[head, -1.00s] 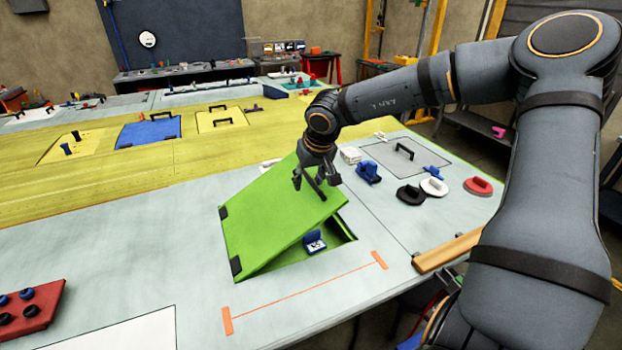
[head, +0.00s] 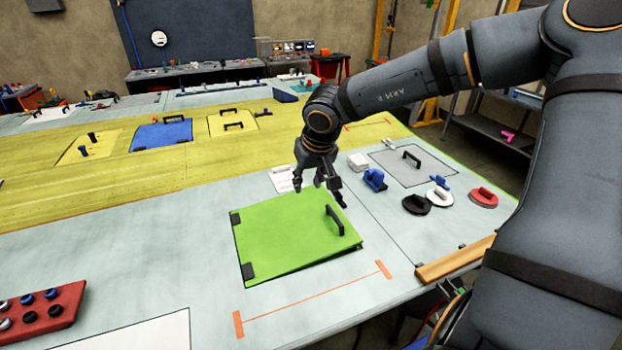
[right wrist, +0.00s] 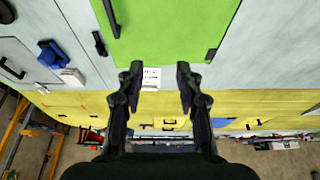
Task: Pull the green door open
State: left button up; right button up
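The green door (head: 285,235) lies almost flat in the pale table panel, its right edge seeming slightly raised. Its black bar handle (head: 335,221) stands near the right edge, and two black hinges (head: 248,270) are on the left. My right gripper (head: 320,190) is open and empty, above and near the door's far edge, apart from the handle. In the right wrist view, the green door (right wrist: 165,30) fills the top middle and its handle (right wrist: 112,18) is at the upper left, outside the space between the fingers. The left gripper is not in view.
A white block (head: 358,162), a blue clamp-like part (head: 375,180) and black, white and red round pieces (head: 483,198) sit right of the door. A wooden bar (head: 455,258) lines the front edge. A red tray of knobs (head: 40,316) is at lower left.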

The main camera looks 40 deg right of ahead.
jog(key=a+r+p, duration=0.1)
jog(key=s+a+r+p, duration=0.1)
jog(key=r, duration=0.1)
jog(key=shift+a+r, duration=0.2)
jog(key=shift+r, duration=0.1)
dwell(0.7)
